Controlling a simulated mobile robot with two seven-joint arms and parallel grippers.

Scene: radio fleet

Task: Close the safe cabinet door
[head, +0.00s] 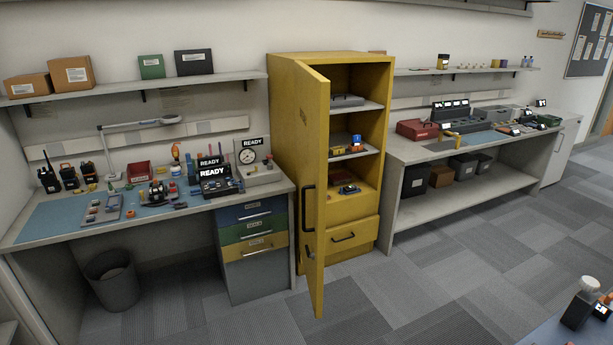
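The yellow safe cabinet (370,110) stands against the wall between two workbenches. Its tall yellow door (312,180) is hinged on the left and stands wide open, swung out toward me. A dark handle (308,208) is on the door's left-facing side, with a small lock plate below it. Inside, shelves hold a grey case (347,100), a blue-and-orange item (356,141) and a small dark item (349,189). A closed drawer (350,238) with a dark handle is at the bottom. Neither of my grippers is in view.
The left workbench (60,235) with coloured drawers (253,233) stands close beside the open door. A bin (113,280) is under it. The right workbench (420,150) has boxes on its lower shelf. Carpet floor (430,285) is clear ahead; a table corner (560,330) is at lower right.

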